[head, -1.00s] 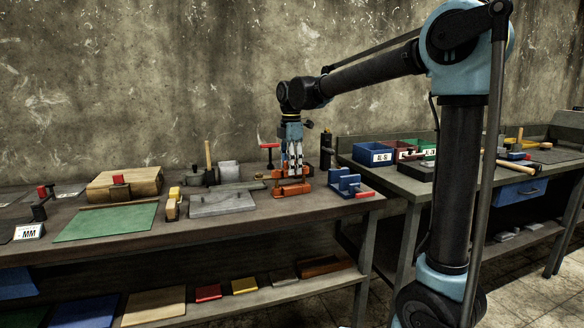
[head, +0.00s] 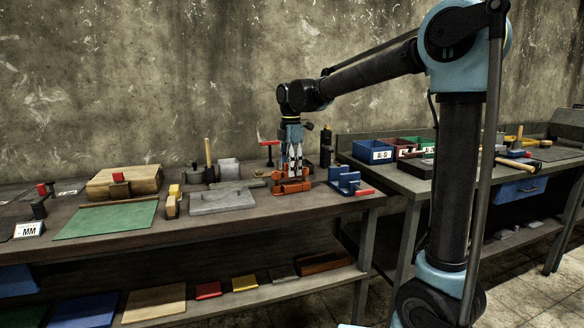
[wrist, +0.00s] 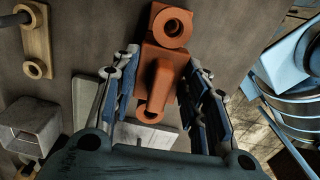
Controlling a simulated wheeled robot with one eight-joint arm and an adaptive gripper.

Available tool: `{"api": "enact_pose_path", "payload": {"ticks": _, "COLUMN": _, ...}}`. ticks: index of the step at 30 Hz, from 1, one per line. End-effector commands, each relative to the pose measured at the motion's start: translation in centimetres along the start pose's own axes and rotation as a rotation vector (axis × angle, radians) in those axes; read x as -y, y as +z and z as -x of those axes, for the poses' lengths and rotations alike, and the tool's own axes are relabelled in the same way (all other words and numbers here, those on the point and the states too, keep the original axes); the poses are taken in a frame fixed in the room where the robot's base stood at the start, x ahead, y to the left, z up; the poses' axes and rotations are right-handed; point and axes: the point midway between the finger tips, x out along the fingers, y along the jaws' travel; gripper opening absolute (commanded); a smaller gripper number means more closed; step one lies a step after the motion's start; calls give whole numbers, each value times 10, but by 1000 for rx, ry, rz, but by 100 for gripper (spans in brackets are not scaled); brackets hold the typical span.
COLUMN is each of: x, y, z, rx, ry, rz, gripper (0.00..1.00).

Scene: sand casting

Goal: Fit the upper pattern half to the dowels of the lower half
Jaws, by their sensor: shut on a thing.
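The orange-red pattern (head: 291,185) sits on the bench below my gripper (head: 293,168). My gripper points straight down and is shut on the upper pattern half (wrist: 162,75), which shows between the fingers in the wrist view, with a raised rib along its middle and a round ringed boss at its far end. The lower half is mostly hidden beneath it. In the head view the two halves look like one low block with no clear gap. I cannot tell whether the dowels are fully inside their holes.
A blue fixture (head: 345,181) stands close to the right. A grey plate (head: 221,199) lies to the left, and a red-topped tool (head: 269,152) stands behind. A green mat (head: 108,219) and a wooden block (head: 125,184) are farther left. The bench's front strip is clear.

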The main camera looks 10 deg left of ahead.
Motion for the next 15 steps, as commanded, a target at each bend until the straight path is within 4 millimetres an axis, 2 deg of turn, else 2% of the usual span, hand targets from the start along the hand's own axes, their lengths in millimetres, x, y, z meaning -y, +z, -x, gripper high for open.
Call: {"api": "enact_pose_path", "payload": {"ticks": 15, "x": 0, "y": 0, "z": -11, "rx": 0, "ry": 0, "rz": 0, "gripper": 15}}
